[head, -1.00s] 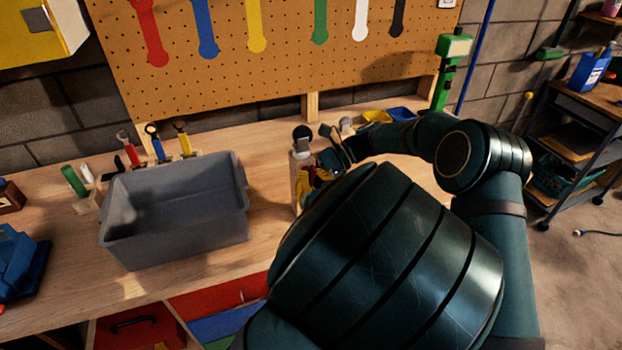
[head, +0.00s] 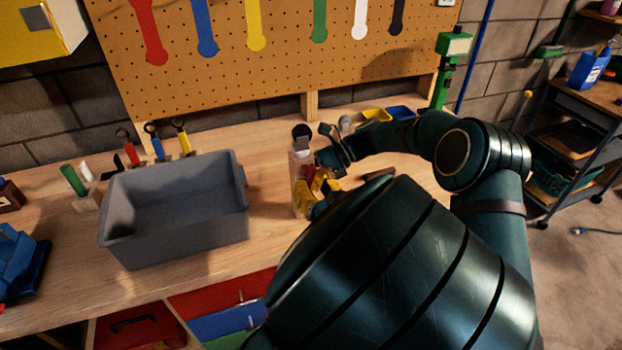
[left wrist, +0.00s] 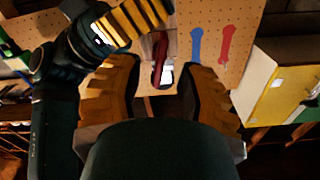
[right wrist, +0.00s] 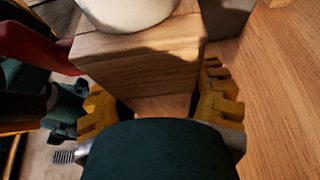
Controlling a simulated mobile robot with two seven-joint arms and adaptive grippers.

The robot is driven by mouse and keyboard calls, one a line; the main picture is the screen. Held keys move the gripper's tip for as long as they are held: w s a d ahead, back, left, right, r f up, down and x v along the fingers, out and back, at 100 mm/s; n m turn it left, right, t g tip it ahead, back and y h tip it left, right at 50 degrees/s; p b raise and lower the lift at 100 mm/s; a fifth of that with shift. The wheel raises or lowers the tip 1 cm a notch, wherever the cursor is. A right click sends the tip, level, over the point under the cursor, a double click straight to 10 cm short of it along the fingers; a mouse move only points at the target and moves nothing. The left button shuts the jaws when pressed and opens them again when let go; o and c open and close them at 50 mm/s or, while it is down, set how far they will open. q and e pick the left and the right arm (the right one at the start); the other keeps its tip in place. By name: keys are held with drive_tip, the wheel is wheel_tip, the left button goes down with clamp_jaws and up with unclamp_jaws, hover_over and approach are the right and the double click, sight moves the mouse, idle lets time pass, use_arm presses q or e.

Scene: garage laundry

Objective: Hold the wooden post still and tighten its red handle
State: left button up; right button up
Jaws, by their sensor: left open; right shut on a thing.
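The wooden post (head: 298,168) stands on the workbench, right of the grey bin, with a dark round piece above it. In the right wrist view the post (right wrist: 140,65) lies between the yellow fingers of my right gripper (right wrist: 160,98), which is shut on it. The red handle (right wrist: 35,40) sticks out to the left there. In the left wrist view the red handle (left wrist: 160,58) shows in the gap between the spread left fingertips (left wrist: 153,72); contact cannot be told. My foreground arm hides part of the bench.
The grey bin (head: 172,250) stands close to the post's left. Several tools (head: 158,145) stand behind it. The pegboard (head: 285,75) rises behind. Bare bench (head: 262,215) lies between bin and post.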

use_arm(q)
drive_tip(key=v, duration=0.8)
drive_tip(key=shift+s, duration=0.35)
drive_tip(key=shift+d, duration=0.15)
drive_tip(key=shift+w+r, duration=0.1)
drive_tip(key=shift+w, duration=0.1)
clamp_jaws()
drive_tip(key=w+r+m+g+h, duration=0.1)
drive_tip(key=w+r+m+h, duration=1.05)
drive_tip(key=m+h, duration=0.6)
drive_tip(key=s+a+f+m+g+h, duration=0.1)
drive_tip(key=s+a+f+m+g, duration=0.2)
drive_tip(key=a+m+g, duration=0.45)
drive_tip(key=s+a+f+m+g+h, duration=0.1)
drive_tip(key=s+a+f+m+g, duration=0.25)
drive_tip(key=a+m, duration=0.55)
drive_tip(key=shift+n+g, duration=0.4)
drive_tip(key=shift+n, duration=0.2)
drive_tip(key=x, duration=0.8)
drive_tip(key=w+x, duration=0.1)
drive_tip(key=x, duration=0.4)
drive_tip(key=shift+a+f, duration=0.2)
drive_tip(key=shift+a, duration=0.05)
